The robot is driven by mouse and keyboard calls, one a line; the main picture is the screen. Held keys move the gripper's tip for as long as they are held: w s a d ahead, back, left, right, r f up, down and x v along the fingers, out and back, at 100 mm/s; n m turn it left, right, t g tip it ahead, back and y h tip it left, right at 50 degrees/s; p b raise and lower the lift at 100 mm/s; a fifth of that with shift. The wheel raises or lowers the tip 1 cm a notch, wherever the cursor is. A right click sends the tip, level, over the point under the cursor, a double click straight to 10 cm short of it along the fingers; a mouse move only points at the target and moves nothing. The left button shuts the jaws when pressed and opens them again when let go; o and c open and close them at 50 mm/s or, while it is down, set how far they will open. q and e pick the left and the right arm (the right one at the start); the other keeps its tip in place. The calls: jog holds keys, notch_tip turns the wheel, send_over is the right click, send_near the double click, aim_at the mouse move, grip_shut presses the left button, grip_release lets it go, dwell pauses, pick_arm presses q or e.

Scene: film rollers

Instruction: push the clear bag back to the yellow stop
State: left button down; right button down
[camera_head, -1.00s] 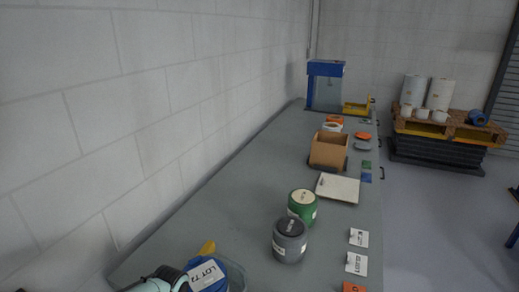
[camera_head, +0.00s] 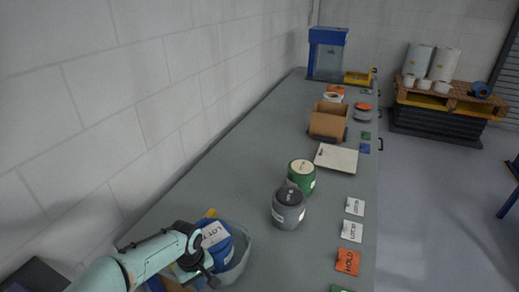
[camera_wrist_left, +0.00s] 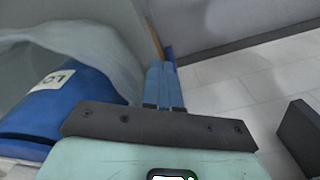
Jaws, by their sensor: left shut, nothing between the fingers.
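The clear bag (camera_head: 243,256) stands on the grey bench at the near left, around a blue roll (camera_head: 216,240) with a white LOT label. A yellow stop (camera_head: 210,214) shows just behind it, mostly hidden. My left gripper (camera_head: 212,281) is at the bag's near side in the head view; whether it touches the bag is unclear. In the left wrist view its blue fingers (camera_wrist_left: 162,68) are together and empty. There the bag's clear film (camera_wrist_left: 95,45) and the blue roll (camera_wrist_left: 60,105) lie left of the fingers. My right gripper is not in view.
A grey canister (camera_head: 288,211) and a green canister (camera_head: 302,174) stand right of the bag. Farther back are a white board (camera_head: 337,158) and a cardboard box (camera_head: 327,122). Cards, including an orange HOLD card (camera_head: 348,262), lie along the right edge. A block wall runs along the left.

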pick_arm(q)
jog(key=shift+w+d+p, duration=0.25)
jog(key=shift+w+p, duration=0.2)
jog(key=shift+w, duration=0.3)
jog(key=shift+s+a+f+b, duration=0.1)
jog(key=shift+s+a+b, duration=0.05)
jog(key=shift+s+b, duration=0.2)
jog(key=s+b, duration=0.1)
jog(key=s+a, duration=0.1)
jog(key=s, duration=0.1)
jog(key=shift+s+b, duration=0.1)
jog(key=shift+b, duration=0.3)
